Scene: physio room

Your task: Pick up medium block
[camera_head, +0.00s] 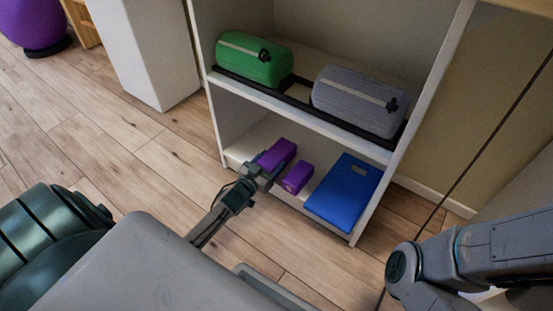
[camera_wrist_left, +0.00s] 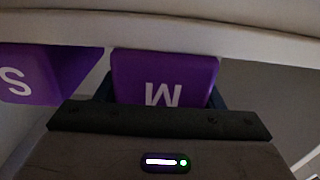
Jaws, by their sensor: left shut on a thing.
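The medium block is purple with a white letter M, and it fills the middle of the left wrist view (camera_wrist_left: 163,75). In the head view the medium block (camera_head: 279,152) is at the left end of the low shelf. My left gripper (camera_head: 263,169) is shut on its near end; in the left wrist view the fingers are mostly hidden behind the gripper body. Whether the block touches the shelf board I cannot tell. My right gripper is not in view; only part of my right arm shows at the right.
A smaller purple block (camera_head: 297,177) lies just right of the held one; its letter S shows in the left wrist view (camera_wrist_left: 28,78). The shelf above holds green (camera_head: 252,60) and grey (camera_head: 357,100) rolls. The white side panel (camera_head: 205,75) stands close left.

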